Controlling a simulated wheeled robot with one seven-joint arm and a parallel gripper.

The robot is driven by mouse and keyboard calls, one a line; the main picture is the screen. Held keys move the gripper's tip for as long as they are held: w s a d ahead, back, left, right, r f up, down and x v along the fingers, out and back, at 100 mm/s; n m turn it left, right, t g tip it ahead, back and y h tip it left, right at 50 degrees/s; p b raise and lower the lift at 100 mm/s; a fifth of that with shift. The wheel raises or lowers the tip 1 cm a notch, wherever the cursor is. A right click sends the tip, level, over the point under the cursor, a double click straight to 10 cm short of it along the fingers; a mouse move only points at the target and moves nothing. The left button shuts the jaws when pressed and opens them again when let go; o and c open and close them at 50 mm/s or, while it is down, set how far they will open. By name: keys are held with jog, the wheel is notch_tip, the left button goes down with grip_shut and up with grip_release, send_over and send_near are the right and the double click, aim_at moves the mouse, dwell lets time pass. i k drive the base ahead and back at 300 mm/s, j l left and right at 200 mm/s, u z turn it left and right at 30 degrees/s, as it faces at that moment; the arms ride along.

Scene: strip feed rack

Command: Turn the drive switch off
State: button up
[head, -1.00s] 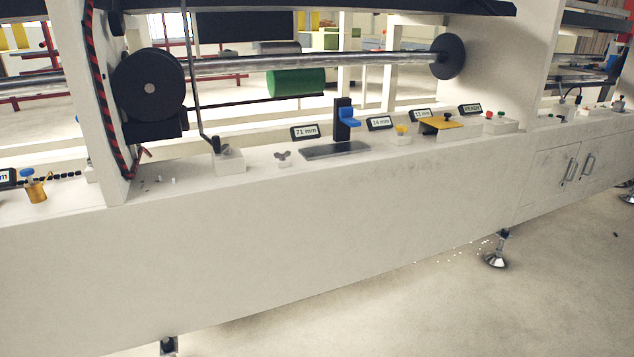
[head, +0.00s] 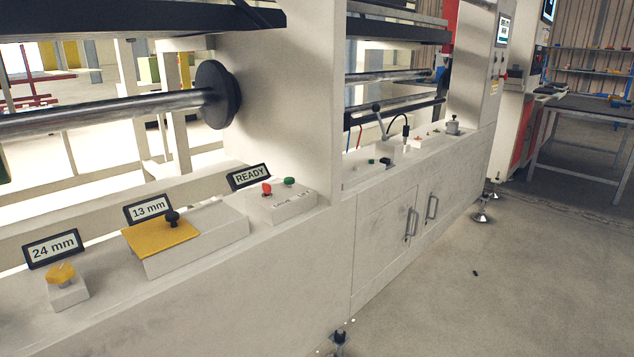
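No control in the head view carries a label that I can read as the drive switch. A white control box (head: 290,208) with a red button (head: 267,188) and a green button (head: 289,181) sits on the ledge, beside a sign reading READY (head: 249,177). Farther right, in the neighbouring bay, are a small dark control with green on it (head: 384,162), a lever with a black knob (head: 380,121) and small red and green parts on the ledge that are too small to tell. My gripper is not in view.
The ledge also bears a yellow knob (head: 61,273) by a 24 mm sign (head: 52,249), and a yellow plate (head: 160,238) by a 13 mm sign (head: 147,209). A table (head: 590,108) stands far right.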

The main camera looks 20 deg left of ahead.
aim_at(267, 188)
jog(key=i+u, duration=0.15)
jog(key=i, duration=0.35)
jog(key=i+l+u, duration=0.1)
jog(key=i, duration=0.35)
jog(key=i+l+u, duration=0.15)
jog(key=i, duration=0.35)
jog(key=i+l+u, duration=0.1)
jog(key=i, duration=0.35)
jog(key=l+u, duration=0.15)
jog(key=u, duration=3.6)
jog(key=l+z, duration=0.1)
jog(key=z, duration=1.4)
